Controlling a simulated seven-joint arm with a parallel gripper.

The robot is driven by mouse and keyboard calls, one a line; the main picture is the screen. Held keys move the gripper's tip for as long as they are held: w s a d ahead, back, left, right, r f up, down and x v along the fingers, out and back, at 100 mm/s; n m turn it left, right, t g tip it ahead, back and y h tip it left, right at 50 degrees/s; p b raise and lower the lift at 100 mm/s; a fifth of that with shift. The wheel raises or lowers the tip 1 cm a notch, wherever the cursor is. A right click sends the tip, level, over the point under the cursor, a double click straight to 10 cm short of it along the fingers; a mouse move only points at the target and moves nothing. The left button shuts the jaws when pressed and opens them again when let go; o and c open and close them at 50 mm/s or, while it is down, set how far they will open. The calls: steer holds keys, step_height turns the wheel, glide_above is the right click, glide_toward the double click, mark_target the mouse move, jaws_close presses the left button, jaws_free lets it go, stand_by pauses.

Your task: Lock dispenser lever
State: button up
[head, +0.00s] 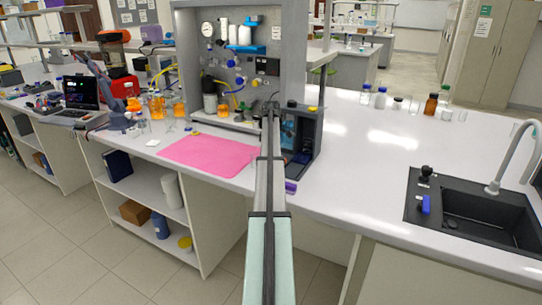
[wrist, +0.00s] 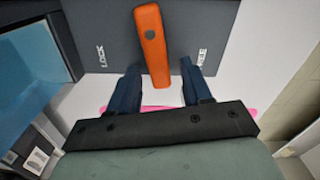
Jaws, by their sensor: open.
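The dispenser lever (wrist: 151,45) is an orange bar with a grey pivot dot, on the dispenser's dark grey panel (wrist: 90,30) in the wrist view. It stands nearly upright in that picture, its lower end tilted slightly right. The word LOCK is printed to its left; the lettering to its right is hard to read. My gripper (wrist: 160,67) is open, with dark blue fingers either side of the lever's lower end and a gap on both sides. In the head view the dark dispenser (head: 305,140) stands at the end of my arm; the lever and fingertips cannot be made out there.
A bluish clear panel (wrist: 25,60) is at the left in the wrist view. In the head view, a pink mat (head: 208,154) lies left of the dispenser and a grey rig frame (head: 187,60) stands behind. The white bench is clear to the right, towards the sink (head: 480,215).

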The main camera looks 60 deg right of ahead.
steer(key=shift+c, duration=0.2)
jaws_close()
steer(key=shift+d, duration=0.1)
steer(key=m, duration=0.1)
steer(key=d+m, duration=0.1)
steer(key=m, duration=0.2)
steer(key=shift+d, duration=0.3)
steer(key=shift+s+d+m, duration=0.15)
steer(key=shift+d+m, duration=0.25)
steer(key=shift+m, duration=0.75)
steer(key=shift+s+d+m, duration=0.1)
steer(key=shift+d+m, duration=0.25)
steer(key=shift+m, duration=0.8)
steer(key=shift+o, duration=0.2)
jaws_free()
steer(key=shift+r, duration=0.15)
